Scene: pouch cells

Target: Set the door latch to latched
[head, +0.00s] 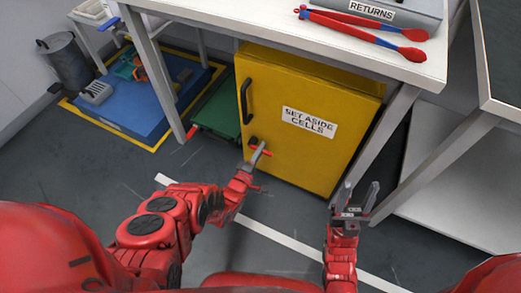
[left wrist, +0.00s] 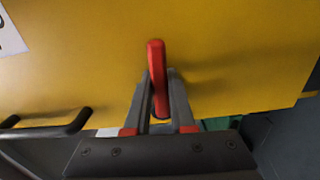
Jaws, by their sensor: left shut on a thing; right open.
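The yellow cabinet (head: 290,160) stands under the table with its door shut and a "SET ASIDE CELLS" label (head: 309,122). A black handle (head: 246,101) is on the left of the door. Below it is the door latch, a red lever (left wrist: 157,75). My left gripper (head: 259,153) is shut on this lever, which stands between its fingers (left wrist: 158,100) in the left wrist view. The gripper partly hides the lever's base, and the latch's set position is not clear. My right gripper (head: 359,195) is open and empty, in front of the cabinet's right side.
The white table (head: 220,17) above holds a grey "RETURNS" box (head: 400,10) and red-and-blue tongs (head: 365,27). Its legs (head: 155,75) flank the cabinet. A green box (head: 217,112) stands left of the cabinet. A blue mat (head: 135,115) and dark bin (head: 68,62) are further left.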

